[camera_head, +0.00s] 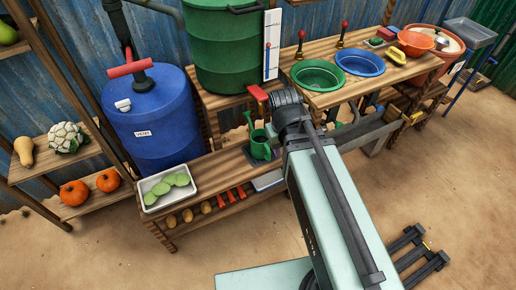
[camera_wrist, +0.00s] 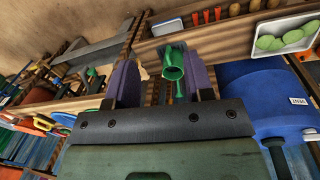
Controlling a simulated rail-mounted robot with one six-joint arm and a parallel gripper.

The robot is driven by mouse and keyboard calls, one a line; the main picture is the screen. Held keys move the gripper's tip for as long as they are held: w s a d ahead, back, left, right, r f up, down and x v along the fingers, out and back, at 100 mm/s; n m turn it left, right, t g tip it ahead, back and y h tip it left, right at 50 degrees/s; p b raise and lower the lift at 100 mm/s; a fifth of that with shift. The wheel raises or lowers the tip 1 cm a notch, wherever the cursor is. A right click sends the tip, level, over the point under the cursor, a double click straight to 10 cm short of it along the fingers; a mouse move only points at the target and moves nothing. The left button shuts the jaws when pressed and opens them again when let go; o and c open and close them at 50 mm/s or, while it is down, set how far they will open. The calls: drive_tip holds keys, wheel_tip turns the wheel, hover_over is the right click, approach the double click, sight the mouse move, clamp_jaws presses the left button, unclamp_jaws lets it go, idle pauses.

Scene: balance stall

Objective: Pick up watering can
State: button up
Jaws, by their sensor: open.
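A small green watering can (camera_head: 261,147) stands on the low wooden bench (camera_head: 222,162) in the head view, just left of my arm. In the wrist view the watering can (camera_wrist: 173,64) appears between the purple fingers of my gripper (camera_wrist: 161,78), nearer the right finger. The gripper is open, with a wide gap between its fingers. I cannot tell how far the can lies beyond the fingertips. My arm hides the fingers in the head view.
A blue barrel (camera_head: 158,122) and a white tray of green slices (camera_head: 168,188) are left of the can. A green barrel (camera_head: 222,45) stands behind. A table with green (camera_head: 318,74) and blue basins (camera_head: 360,62) is at right.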

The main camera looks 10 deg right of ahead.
drive_tip(key=w+d+f+n+h+b, duration=0.1)
drive_tip(key=w+f+n+h+b, duration=0.2)
drive_tip(key=f+b, duration=0.55)
drive_tip(key=w+d+f+n+h+b, duration=0.1)
drive_tip(key=w+f+n+b, duration=0.25)
drive_tip(key=f+b, duration=0.5)
drive_tip(key=n+t+h+b, duration=0.5)
drive_tip(key=n+h+b, duration=0.75)
drive_tip(key=b, duration=2.45)
approach(269, 156)
drive_tip(key=shift+w+a+f+y, duration=0.1)
drive_tip(key=shift+f+y, duration=0.1)
drive_tip(key=shift+f, duration=0.25)
drive_tip(key=shift+w+f+y, duration=0.1)
drive_tip(key=shift+f+y, duration=0.05)
drive_tip(key=shift+f, duration=0.35)
drive_tip(key=shift+w+a+r+n, duration=0.1)
drive_tip(key=shift+a+r+n, duration=0.1)
drive_tip(key=shift+n, duration=0.1)
drive_tip(key=shift+r, duration=0.2)
drive_tip(key=shift+d+r, duration=0.1)
drive_tip(key=shift+d, duration=0.1)
drive_tip(key=x, duration=1)
drive_tip(key=shift+w+d, duration=0.1)
drive_tip(key=shift+d, duration=0.15)
clamp_jaws()
